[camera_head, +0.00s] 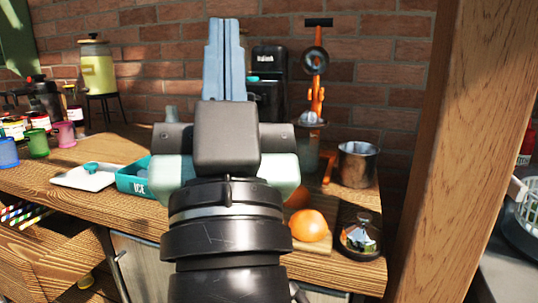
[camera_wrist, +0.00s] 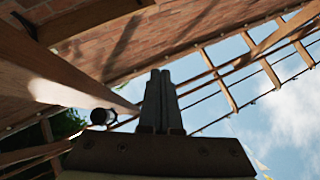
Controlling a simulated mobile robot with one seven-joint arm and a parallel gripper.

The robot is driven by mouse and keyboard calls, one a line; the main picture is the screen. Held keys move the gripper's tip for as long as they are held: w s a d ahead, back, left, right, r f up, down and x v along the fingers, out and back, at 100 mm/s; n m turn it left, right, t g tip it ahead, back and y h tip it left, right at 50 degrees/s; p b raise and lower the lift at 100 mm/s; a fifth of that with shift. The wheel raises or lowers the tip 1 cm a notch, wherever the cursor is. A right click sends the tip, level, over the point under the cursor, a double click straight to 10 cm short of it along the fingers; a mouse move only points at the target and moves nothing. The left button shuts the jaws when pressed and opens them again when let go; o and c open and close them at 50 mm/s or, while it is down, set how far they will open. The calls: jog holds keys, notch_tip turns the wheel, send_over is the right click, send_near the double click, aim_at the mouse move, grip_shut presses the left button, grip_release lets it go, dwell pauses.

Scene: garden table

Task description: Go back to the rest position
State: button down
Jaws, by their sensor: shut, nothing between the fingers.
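My gripper (camera_head: 225,58) points upward in the head view, in front of the brick wall and above the table (camera_head: 80,187). Its two fingers are pressed together with nothing between them. In the wrist view the shut fingers (camera_wrist: 160,95) point up toward the wall top, wooden beams and sky. My arm hides the middle of the table in the head view.
Left of my arm are a teal ICE tub (camera_head: 133,180), a white tray (camera_head: 86,176) and colored cups. Right of it are an orange (camera_head: 308,225), a metal pot (camera_head: 357,164), a glass jar (camera_head: 360,236) and an orange juicer (camera_head: 315,85). A wooden post (camera_head: 468,150) stands right.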

jog(key=s+d+r+h, duration=0.2)
jog(key=s+d+h, duration=0.1)
jog(key=s, duration=0.1)
notch_tip(320, 180, up, 29)
jog(key=p, duration=2.9)
jog(key=shift+d+r+m+t, duration=0.2)
jog(key=shift+m+t, duration=0.1)
jog(key=shift+t, duration=0.1)
